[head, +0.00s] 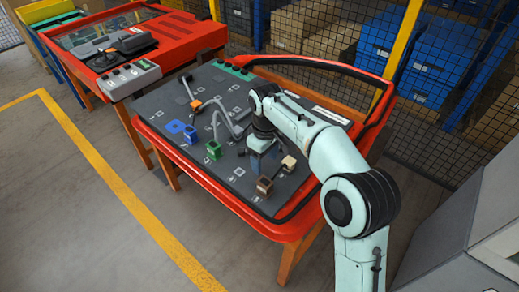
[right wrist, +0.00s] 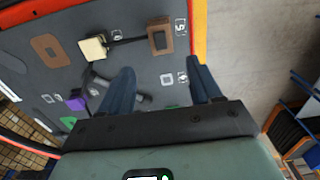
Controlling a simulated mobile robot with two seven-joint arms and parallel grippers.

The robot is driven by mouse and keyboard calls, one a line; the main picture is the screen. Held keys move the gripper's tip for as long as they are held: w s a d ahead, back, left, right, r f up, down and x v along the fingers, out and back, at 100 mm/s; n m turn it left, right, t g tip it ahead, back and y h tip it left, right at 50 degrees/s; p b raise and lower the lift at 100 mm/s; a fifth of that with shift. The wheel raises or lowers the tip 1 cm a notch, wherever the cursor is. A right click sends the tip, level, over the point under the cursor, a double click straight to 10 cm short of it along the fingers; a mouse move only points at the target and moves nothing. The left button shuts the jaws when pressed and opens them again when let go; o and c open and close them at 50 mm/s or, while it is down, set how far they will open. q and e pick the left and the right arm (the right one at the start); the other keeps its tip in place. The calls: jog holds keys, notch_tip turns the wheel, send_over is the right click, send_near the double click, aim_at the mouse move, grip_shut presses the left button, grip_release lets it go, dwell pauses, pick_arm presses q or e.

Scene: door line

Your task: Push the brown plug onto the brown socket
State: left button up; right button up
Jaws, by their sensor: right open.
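A brown block (head: 264,186) stands near the front right edge of the dark panel. In the right wrist view it shows as a brown rim around a darker brown middle (right wrist: 158,37), joined by a dark bar or cable to a cream block (right wrist: 93,47). I cannot tell for certain which brown piece is plug and which is socket. My right gripper (right wrist: 162,68) is open over the panel, beside the brown block, with nothing held between its fingers. My left gripper is not in view.
The dark panel (head: 173,99) has a raised red rim. A green block (head: 213,150), a blue block (head: 190,134) and grey cables stand on it. A purple block (right wrist: 76,101) shows in the wrist view. A red machine (head: 190,38) stands behind left. Floor at left is clear.

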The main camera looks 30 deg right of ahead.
aim_at(265, 181)
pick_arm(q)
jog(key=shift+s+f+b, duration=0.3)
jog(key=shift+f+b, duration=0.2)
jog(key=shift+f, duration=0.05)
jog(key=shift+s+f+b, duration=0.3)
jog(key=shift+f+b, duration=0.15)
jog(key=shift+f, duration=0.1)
pick_arm(e)
jog(key=f, duration=1.2)
jog(key=shift+s+f, duration=0.25)
jog(key=shift+f, duration=0.15)
grip_shut()
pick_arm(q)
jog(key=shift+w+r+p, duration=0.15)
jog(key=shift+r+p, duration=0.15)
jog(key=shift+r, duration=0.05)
pick_arm(e)
jog(key=shift+r, duration=0.45)
jog(key=c, duration=0.7)
grip_release()
grip_shut()
jog(key=shift+r+p, duration=2.45)
jog(key=shift+r, duration=1.05)
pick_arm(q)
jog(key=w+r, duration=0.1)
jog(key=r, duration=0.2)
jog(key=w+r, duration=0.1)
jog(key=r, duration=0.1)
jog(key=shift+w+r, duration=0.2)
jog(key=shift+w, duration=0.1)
